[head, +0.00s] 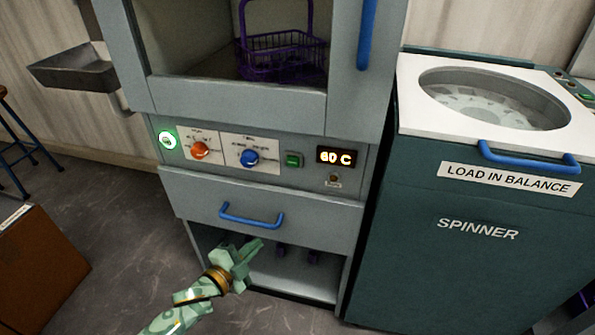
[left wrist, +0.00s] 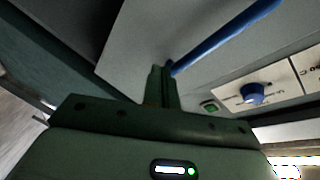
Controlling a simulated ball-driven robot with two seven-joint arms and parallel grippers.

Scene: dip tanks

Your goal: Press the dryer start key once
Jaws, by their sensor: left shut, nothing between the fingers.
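The dryer (head: 255,95) is a grey cabinet with a control panel below its chamber. A small square green key (head: 293,160) sits on that panel, between the blue knob (head: 249,158) and the "60 C" display (head: 336,157); I take it as the start key. It also shows in the left wrist view (left wrist: 209,107), right of the fingertips. My left gripper (head: 256,245) is shut and empty, in front of the dryer below the blue drawer handle (head: 251,216), apart from the key. My right gripper is not in view.
An orange knob (head: 200,150) and a lit green round button or lamp (head: 167,140) are left on the panel. A purple basket (head: 283,58) is inside the chamber. The spinner (head: 470,235) stands close on the right. A brown box (head: 40,262) is on the floor at left.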

